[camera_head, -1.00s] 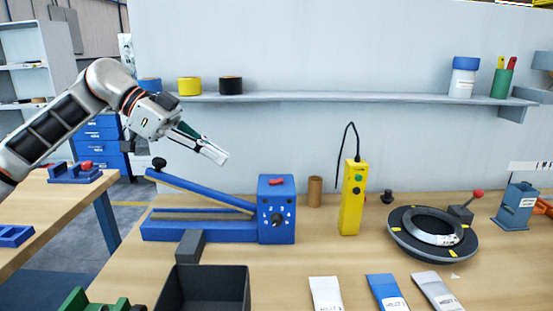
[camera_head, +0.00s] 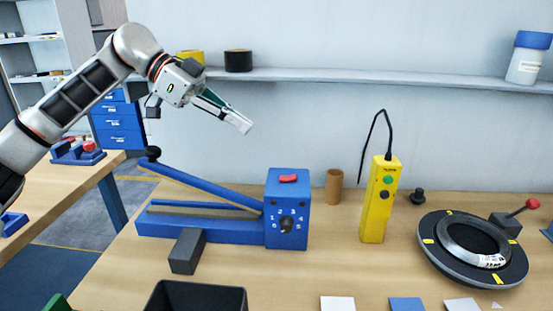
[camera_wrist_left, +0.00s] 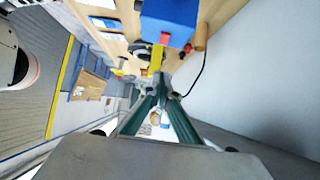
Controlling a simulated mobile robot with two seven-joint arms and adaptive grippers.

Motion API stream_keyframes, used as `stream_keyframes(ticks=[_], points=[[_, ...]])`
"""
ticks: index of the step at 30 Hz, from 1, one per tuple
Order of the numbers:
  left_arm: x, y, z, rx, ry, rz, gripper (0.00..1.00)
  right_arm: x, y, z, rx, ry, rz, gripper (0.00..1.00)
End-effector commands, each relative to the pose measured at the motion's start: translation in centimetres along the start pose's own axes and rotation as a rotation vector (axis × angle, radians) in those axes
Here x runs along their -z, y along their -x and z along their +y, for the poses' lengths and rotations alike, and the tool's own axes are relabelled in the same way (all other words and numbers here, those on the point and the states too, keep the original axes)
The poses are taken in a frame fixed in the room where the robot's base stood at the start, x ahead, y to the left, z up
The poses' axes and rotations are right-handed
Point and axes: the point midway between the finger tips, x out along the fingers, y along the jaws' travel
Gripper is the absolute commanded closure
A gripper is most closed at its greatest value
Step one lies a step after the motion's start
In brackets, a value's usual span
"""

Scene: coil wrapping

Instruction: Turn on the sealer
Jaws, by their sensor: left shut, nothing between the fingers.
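The sealer (camera_head: 287,222) is a blue box with a long blue arm raised at an angle to the left. A red rocker switch (camera_head: 288,178) sits on its top and a numbered dial (camera_head: 286,225) on its front. My left gripper (camera_head: 240,123) is shut and empty, in the air above and left of the box, apart from it. In the left wrist view the blue box (camera_wrist_left: 170,18) with the red switch (camera_wrist_left: 165,40) shows beyond the gripper (camera_wrist_left: 156,110). My right gripper is not in view.
A yellow pendant controller (camera_head: 378,205) with a cable and a brown cardboard tube (camera_head: 334,186) stand right of the sealer. A round black turntable (camera_head: 428,258) is farther right. A dark bin (camera_head: 195,297) stands in front. A shelf (camera_head: 400,80) runs along the wall behind.

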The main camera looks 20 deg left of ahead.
Motion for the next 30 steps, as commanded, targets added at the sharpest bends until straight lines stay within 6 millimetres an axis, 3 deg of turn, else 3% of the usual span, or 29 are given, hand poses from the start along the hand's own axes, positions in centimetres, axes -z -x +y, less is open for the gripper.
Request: stream_keyframes(ticks=[5,19,24,30], points=[[-0.1,-1.7,0.0,-0.003,-0.001,-0.001,1.0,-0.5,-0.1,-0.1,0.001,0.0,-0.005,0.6],[-0.2,-10.7,0.1,-0.007,0.001,-0.001,1.0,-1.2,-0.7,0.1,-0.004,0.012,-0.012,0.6],[-2.2,-12.1,0.0,-0.004,0.004,-0.001,1.0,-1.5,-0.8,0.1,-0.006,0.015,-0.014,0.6],[-2.9,-12.8,0.0,-0.001,0.001,0.0,1.0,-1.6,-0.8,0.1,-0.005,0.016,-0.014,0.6]])
